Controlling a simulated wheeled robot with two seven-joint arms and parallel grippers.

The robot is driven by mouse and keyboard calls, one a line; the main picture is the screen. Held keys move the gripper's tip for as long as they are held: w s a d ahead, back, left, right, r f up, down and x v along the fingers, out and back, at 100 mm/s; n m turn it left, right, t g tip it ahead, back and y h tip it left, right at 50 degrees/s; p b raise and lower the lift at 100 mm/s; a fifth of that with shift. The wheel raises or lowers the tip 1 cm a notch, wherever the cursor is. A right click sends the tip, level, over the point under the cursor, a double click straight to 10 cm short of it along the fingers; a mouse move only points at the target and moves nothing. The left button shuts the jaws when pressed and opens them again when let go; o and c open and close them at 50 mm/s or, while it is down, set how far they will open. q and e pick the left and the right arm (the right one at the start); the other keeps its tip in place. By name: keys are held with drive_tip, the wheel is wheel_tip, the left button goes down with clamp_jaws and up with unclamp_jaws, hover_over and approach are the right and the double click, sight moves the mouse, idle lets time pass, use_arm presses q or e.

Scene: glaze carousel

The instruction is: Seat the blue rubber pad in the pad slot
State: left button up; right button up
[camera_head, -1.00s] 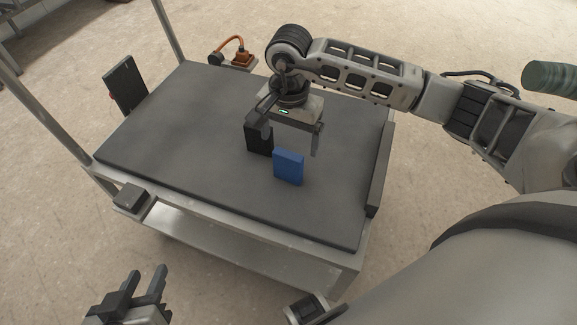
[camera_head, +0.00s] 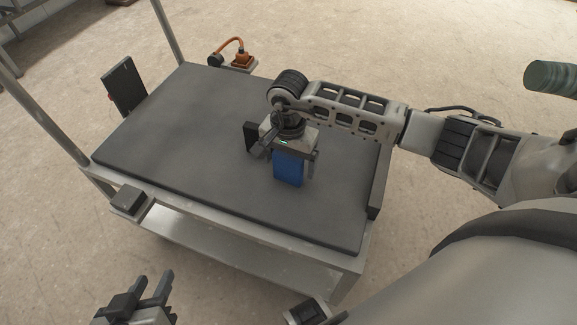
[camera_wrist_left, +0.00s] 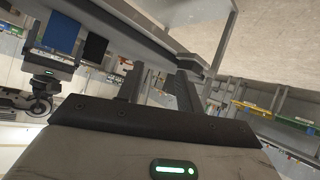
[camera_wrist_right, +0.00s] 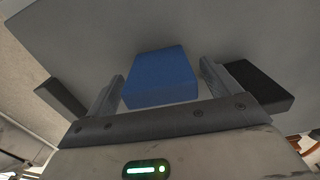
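The blue rubber pad (camera_head: 288,170) stands upright on the dark table mat. My right gripper (camera_head: 288,158) is above it, with its fingers reaching down on either side. In the right wrist view the pad (camera_wrist_right: 161,78) lies between the open fingers (camera_wrist_right: 163,88), with a gap on each side. My left gripper (camera_head: 150,290) is open and empty, low at the left, off the table. The left wrist view also shows the blue pad (camera_wrist_left: 62,33) in the distance. I cannot make out the pad slot in any view.
A black block (camera_head: 251,138) stands close beside the pad; the right wrist view shows it (camera_wrist_right: 262,86) just outside one finger. A raised ledge (camera_head: 381,180) runs along the table's right edge. A dark upright panel (camera_head: 124,86) stands at the left edge. The mat's left half is clear.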

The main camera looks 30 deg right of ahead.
drive_tip(key=c, duration=1)
use_arm(q)
drive_tip(key=shift+r, duration=0.1)
use_arm(e)
drive_tip(key=shift+r, duration=0.15)
